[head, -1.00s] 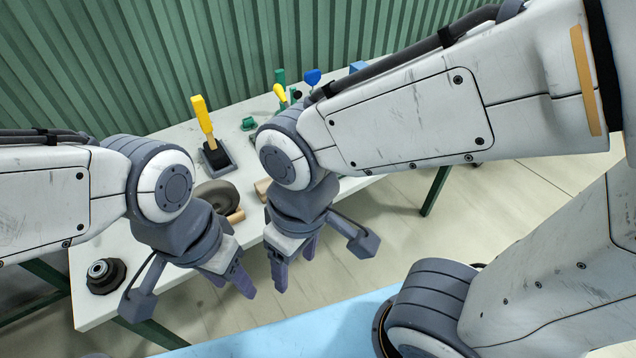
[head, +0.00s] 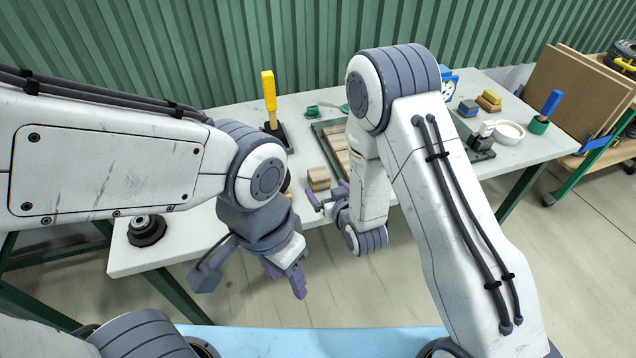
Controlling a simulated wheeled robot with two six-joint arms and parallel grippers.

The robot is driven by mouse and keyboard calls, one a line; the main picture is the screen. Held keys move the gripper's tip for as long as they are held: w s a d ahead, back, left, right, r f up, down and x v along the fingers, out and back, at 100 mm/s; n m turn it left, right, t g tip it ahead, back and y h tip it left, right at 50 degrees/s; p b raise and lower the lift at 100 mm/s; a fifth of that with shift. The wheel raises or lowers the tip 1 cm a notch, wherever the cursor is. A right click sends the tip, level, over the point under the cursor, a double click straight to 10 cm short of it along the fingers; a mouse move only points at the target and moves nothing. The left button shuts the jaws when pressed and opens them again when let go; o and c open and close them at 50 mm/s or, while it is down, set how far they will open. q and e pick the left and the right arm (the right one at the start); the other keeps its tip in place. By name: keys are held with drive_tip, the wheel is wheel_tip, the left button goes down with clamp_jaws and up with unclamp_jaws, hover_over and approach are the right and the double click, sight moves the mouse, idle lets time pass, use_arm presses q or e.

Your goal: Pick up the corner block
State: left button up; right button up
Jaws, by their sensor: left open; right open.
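A small tan wooden block (head: 318,178) sits near the front edge of the white table, beside a green tray (head: 322,128) of wooden pieces. It may be the corner block, but I cannot tell for sure. My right gripper (head: 327,195) is open, with its purple fingers pointing left just in front of the tan block. I see no grip on the block. My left gripper (head: 286,278) is open and points down in front of the table, lower in the picture and away from the block. My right arm hides part of the tray.
The white table (head: 195,240) also holds a dark round fitting (head: 147,229) at left, a yellow-handled tool (head: 269,92) at the back, and a white bowl (head: 508,132) at right. Brown boards (head: 578,92) stand beyond its right end. A light blue surface (head: 300,340) lies below.

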sight(319, 173)
drive_tip(key=shift+d+f+t, duration=0.3)
drive_tip(key=shift+d+f, duration=0.05)
drive_tip(key=shift+f, duration=0.15)
drive_tip(key=shift+w, duration=0.3)
drive_tip(key=p+x, duration=0.1)
drive_tip(key=x, duration=0.4)
drive_tip(key=shift+r, duration=0.1)
drive_tip(key=shift+r+p+x, duration=0.1)
drive_tip(key=shift+p+x, duration=0.3)
drive_tip(key=shift+x, duration=0.9)
drive_tip(key=shift+r+p+x, duration=0.15)
drive_tip(key=shift+p+x, duration=0.25)
drive_tip(key=shift+x, duration=0.9)
drive_tip(key=shift+w, duration=0.1)
drive_tip(key=c, duration=1.4)
drive_tip(key=shift+r, duration=0.1)
